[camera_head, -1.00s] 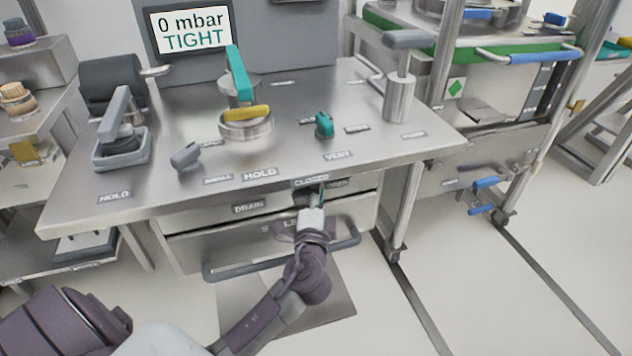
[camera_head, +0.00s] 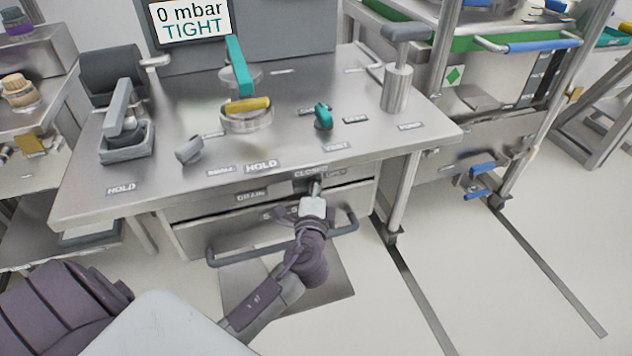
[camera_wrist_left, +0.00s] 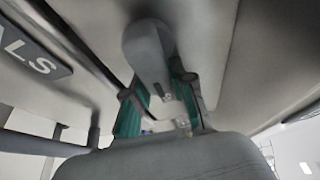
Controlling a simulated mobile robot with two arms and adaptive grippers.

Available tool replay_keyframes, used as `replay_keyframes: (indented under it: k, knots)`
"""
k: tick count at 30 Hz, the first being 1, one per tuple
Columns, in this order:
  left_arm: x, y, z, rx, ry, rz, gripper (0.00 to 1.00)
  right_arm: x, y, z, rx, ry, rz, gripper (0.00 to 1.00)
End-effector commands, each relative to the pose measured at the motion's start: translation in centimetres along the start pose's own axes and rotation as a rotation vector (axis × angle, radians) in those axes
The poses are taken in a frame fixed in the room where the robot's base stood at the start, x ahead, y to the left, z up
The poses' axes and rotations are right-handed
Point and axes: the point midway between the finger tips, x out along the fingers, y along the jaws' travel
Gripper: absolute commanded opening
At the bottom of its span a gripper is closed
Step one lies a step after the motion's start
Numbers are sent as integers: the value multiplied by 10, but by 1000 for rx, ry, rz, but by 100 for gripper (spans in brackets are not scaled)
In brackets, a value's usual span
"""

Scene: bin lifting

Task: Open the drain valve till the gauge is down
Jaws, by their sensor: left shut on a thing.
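The gauge display (camera_head: 190,20) at the back of the bench reads "0 mbar TIGHT". The drain valve is on the bench's front face, beside the "DRAIN" label (camera_head: 252,195) and under the "CLOSED" label (camera_head: 310,172). My left gripper (camera_head: 315,188) is at the valve and hides most of it in the head view. In the left wrist view, the teal fingers of my left gripper (camera_wrist_left: 160,108) are shut on the valve's grey handle (camera_wrist_left: 150,45). The handle's exact angle is hard to tell. My right gripper is not in view.
A drawer with a grey bar handle (camera_head: 225,257) lies just below my left gripper. The bench top (camera_head: 290,130) carries a teal lever (camera_head: 238,65), a yellow-topped knob (camera_head: 247,112), a teal vent knob (camera_head: 323,116) and grey levers. A cart with blue handles (camera_head: 545,46) stands at right.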

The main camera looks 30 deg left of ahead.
Motion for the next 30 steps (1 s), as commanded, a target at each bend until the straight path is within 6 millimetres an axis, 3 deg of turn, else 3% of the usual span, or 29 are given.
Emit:
replay_keyframes:
  k: [3, 4, 8, 20, 30]
  knots:
    - [-1, 2, -1, 2, 3, 4, 0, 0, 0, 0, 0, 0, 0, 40]
    - [-1, 2, -1, 2, 3, 4, 28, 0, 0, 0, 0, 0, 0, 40]
    - [-1, 2, -1, 1, 2, 3, 49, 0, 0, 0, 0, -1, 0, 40]
    - [-7, 1, 0, 1, 1, 2, 50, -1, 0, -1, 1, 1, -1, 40]
    - [-74, 2, 0, -1, 2, 7, 50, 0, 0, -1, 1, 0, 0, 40]
